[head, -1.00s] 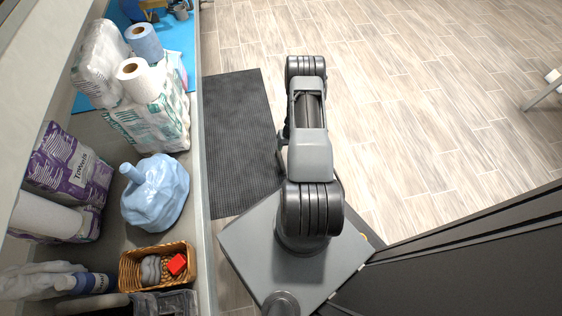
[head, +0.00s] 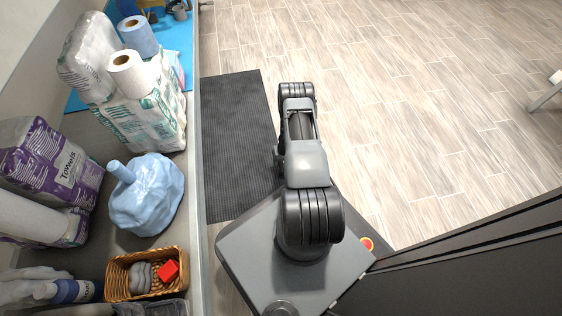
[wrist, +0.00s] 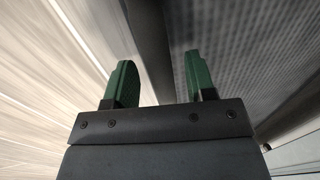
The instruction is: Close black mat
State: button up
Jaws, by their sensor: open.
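The black mat (head: 236,150) lies flat on the wood-look floor, alongside the shelf's edge and left of my arm in the head view. Its textured surface also shows in the wrist view (wrist: 255,50), at the upper right, blurred. My gripper (wrist: 158,80) has two green fingers spread apart with nothing between them. Past the fingers runs a smooth dark grey strip, between the floor and the textured mat. I cannot tell whether the fingers touch anything. In the head view my gripper is hidden by my arm.
A long shelf (head: 200,120) runs along the left, holding paper towels (head: 145,115), a light blue bag (head: 147,195) and a wicker basket (head: 117,286) with a red item. A black panel (head: 470,265) stands at the lower right. Floor (head: 430,100) to the right is open.

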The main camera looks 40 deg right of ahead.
grip_shut()
dwell(0.4)
